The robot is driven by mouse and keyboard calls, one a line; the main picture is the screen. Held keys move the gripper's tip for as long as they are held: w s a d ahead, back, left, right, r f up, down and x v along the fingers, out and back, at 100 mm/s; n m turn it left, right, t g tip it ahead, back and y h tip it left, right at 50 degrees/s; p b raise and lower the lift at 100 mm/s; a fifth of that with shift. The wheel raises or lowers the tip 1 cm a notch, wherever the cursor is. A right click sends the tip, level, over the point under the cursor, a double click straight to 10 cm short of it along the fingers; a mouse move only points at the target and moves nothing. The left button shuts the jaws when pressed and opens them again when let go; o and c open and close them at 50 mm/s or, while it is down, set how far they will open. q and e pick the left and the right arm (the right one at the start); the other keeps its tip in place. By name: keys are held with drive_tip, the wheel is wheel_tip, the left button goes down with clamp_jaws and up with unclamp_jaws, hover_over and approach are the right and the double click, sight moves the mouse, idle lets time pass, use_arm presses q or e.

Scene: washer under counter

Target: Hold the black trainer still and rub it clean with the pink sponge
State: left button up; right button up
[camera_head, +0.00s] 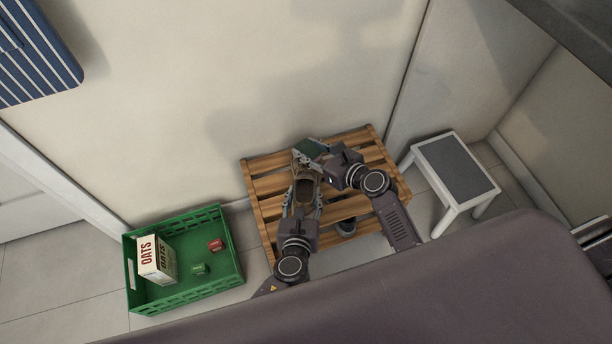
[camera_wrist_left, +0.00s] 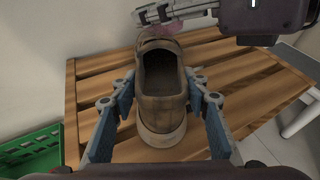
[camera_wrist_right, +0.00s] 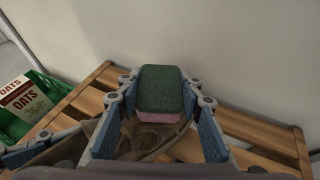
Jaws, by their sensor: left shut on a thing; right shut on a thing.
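The trainer (camera_head: 305,189) looks brown rather than black and lies on the slatted wooden rack, its heel toward me. My left gripper (camera_head: 302,207) has its fingers on both sides of the heel (camera_wrist_left: 161,128) and is shut on it. The pink sponge (camera_wrist_right: 160,117) has a dark green top layer, which also shows in the head view (camera_head: 306,147). My right gripper (camera_head: 318,153) is shut on the sponge and holds it at the front of the trainer. In the right wrist view the sponge hides part of the toe, so I cannot tell whether they touch.
A dark rounded object (camera_head: 346,227), perhaps another shoe, is partly hidden under my right arm on the rack (camera_head: 270,164). A white-legged step stool (camera_head: 455,167) stands right. The wall is close behind.

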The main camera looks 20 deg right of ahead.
drive_tip(key=shift+s+d, duration=0.25)
drive_tip(key=shift+d, duration=0.5)
drive_tip(key=shift+r, duration=0.1)
drive_tip(key=shift+w+a, duration=0.35)
drive_tip(key=shift+a, duration=0.55)
drive_tip(key=shift+w+a, duration=0.35)
drive_tip(key=shift+a, duration=0.5)
drive_tip(key=shift+a+f, duration=0.15)
drive_tip(key=shift+f, duration=0.05)
drive_tip(key=shift+s+d+r, duration=0.1)
drive_tip(key=shift+s+d, duration=0.15)
drive_tip(key=shift+d, duration=0.4)
drive_tip(key=shift+s+d+f, duration=0.1)
drive_tip(key=shift+s+d, duration=0.1)
drive_tip(key=shift+d, duration=0.45)
drive_tip(key=shift+s+d+r, duration=0.1)
drive_tip(key=shift+s+d, duration=0.15)
drive_tip(key=shift+d, duration=0.4)
drive_tip(key=shift+a, duration=0.1)
drive_tip(key=shift+w+a+f, duration=0.1)
drive_tip(key=shift+w+a, duration=0.15)
drive_tip(key=shift+a, duration=0.35)
drive_tip(key=shift+w+a+f, duration=0.1)
drive_tip(key=shift+w+a, duration=0.1)
drive_tip(key=shift+a, duration=0.45)
drive_tip(key=shift+w+a, duration=0.25)
drive_tip(key=shift+a, duration=0.35)
